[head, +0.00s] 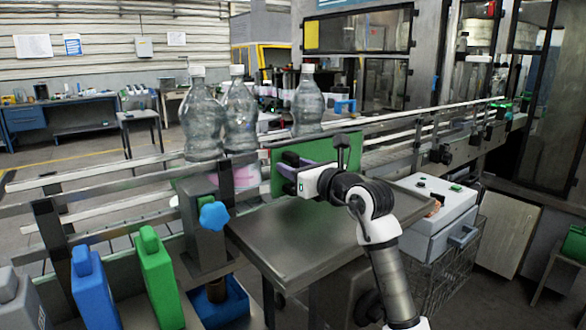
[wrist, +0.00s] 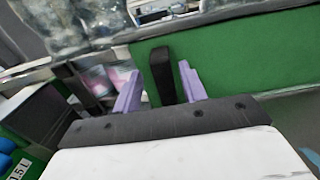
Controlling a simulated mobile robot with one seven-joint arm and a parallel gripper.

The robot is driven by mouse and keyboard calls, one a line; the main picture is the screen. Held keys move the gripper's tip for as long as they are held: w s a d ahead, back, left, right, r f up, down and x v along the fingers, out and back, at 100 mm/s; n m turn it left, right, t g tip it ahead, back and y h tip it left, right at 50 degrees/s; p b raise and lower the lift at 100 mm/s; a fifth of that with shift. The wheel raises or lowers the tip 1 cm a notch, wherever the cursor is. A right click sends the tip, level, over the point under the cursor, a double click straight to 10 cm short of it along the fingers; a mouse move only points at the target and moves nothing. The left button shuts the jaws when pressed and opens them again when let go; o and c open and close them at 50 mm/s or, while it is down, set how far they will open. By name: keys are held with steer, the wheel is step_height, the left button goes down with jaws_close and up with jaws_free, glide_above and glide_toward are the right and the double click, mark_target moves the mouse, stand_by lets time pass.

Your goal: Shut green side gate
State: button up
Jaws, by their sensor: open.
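The green side gate (head: 346,144) is an upright flat panel at the far side of the metal table, beside the conveyor. In the wrist view its green face (wrist: 245,60) fills the right half, and a black upright handle (wrist: 162,68) stands out at its left part. My gripper (head: 291,168) is in front of the panel, partly hiding it in the head view. In the wrist view my gripper (wrist: 158,86) is open, with one purple finger on each side of the handle. I cannot tell whether the fingers touch it. The gate's hinge is not clear to see.
Large clear bottles (head: 308,105) stand on the conveyor behind the rails. The bare metal table (head: 300,240) lies below my arm. A post with a blue knob (head: 214,215) and blue and green bottle-shaped blocks (head: 160,277) stand at left. A white box (head: 440,215) is at right.

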steer(key=b+v, duration=0.3)
steer(key=v, duration=1)
steer(key=shift+b, duration=0.35)
steer(key=shift+f, duration=0.1)
